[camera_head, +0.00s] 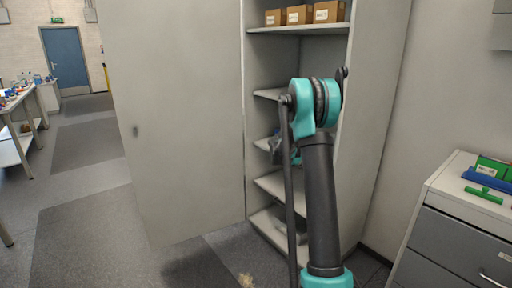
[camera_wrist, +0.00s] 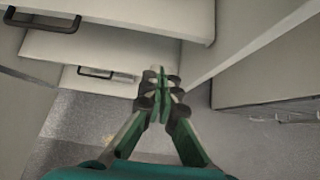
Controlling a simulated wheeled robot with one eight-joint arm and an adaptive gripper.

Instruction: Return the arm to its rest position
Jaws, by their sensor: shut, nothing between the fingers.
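My arm, teal and dark grey, rises in front of the open cabinet (camera_head: 376,130) in the head view, with its elbow bent high. My gripper (camera_wrist: 158,82) shows in the middle of the wrist view. Its green and dark fingers meet at the tips and hold nothing. In the head view I cannot make out the gripper clearly, as the arm hides part of the cabinet's inside.
The cabinet door (camera_head: 185,130) stands open on the left. Cardboard boxes (camera_head: 299,15) sit on an upper shelf. A drawer unit (camera_head: 450,215) with green and blue items stands at right. A workbench (camera_head: 18,100) is far left. Grey floor (camera_head: 85,205) is clear at left.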

